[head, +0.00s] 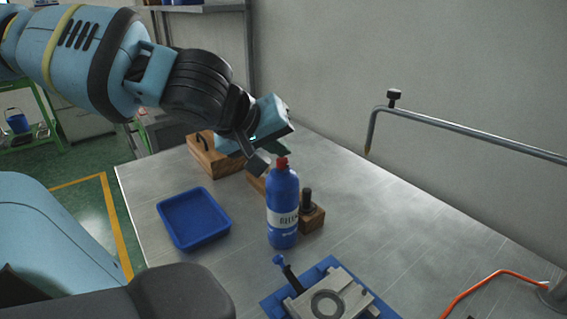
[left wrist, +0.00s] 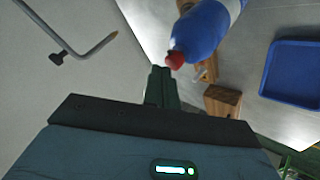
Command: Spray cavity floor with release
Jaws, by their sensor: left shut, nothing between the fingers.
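The blue release bottle (head: 283,213) stands upright on the metal table, with a red cap and a white label partly reading "RELE". In the left wrist view the bottle (left wrist: 208,28) shows its red cap (left wrist: 175,60) close to my fingertips. My left gripper (head: 270,155) is shut and empty, just beside and above the cap; I cannot tell whether it touches. The same gripper shows in the left wrist view (left wrist: 160,78). The grey mould block (head: 345,295) with a round ring lies on a blue base at the bottom edge, partly cut off. My right gripper is not seen.
A blue tray (head: 193,217) lies left of the bottle. Wooden blocks (head: 215,153) stand behind it, and one with a dark peg (head: 312,216) is beside it. A bent metal pipe (head: 460,130) overhangs the right side. An orange cable (head: 490,285) lies at lower right.

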